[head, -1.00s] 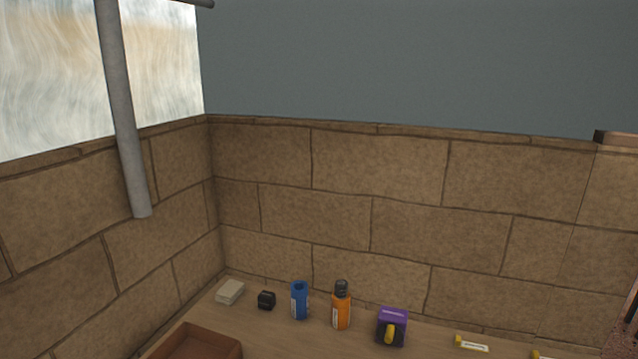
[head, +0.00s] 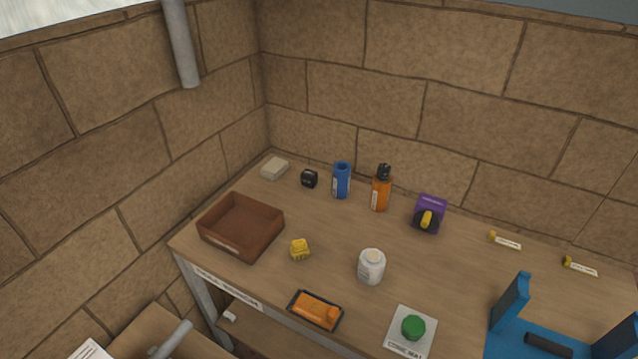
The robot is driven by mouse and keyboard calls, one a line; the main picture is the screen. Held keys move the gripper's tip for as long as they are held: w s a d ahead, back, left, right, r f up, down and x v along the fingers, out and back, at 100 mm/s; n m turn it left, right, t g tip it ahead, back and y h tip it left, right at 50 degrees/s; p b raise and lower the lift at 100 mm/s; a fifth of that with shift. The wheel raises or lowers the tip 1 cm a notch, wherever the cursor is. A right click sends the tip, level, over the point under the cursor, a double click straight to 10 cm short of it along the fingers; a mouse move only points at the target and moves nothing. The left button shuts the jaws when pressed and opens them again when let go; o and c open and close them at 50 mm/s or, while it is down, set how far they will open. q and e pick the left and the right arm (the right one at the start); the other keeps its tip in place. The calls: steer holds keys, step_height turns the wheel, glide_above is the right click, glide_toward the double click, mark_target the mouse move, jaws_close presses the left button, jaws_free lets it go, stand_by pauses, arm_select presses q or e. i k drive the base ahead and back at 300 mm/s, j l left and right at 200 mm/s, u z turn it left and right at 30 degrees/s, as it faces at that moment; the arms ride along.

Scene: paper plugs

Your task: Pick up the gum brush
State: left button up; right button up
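I cannot make out a brush by shape, and no readable label marks the gum brush. Possible holders on the wooden bench (head: 335,235) are a white jar (head: 371,267) with a pale lid near the middle, a blue cylinder (head: 342,181) with an open-looking top at the back, and an orange bottle (head: 381,193) with a black cap beside it. All three stand upright. Neither of my grippers is in the head view.
A brown tray (head: 212,229) sits at the bench's left. Near it are a yellow block (head: 300,249) and a black tray with an orange item (head: 316,311). A purple box (head: 431,210) stands behind. A green knob (head: 413,327) and a blue fixture (head: 515,343) are front right.

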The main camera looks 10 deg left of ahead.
mark_target(299, 249)
steer(key=k+l, duration=0.1)
steer(key=l, duration=0.35)
steer(key=k+l, duration=0.1)
steer(key=l, duration=0.3)
steer(key=l+u, duration=0.1)
steer(key=l, duration=0.35)
steer(key=k, duration=0.05)
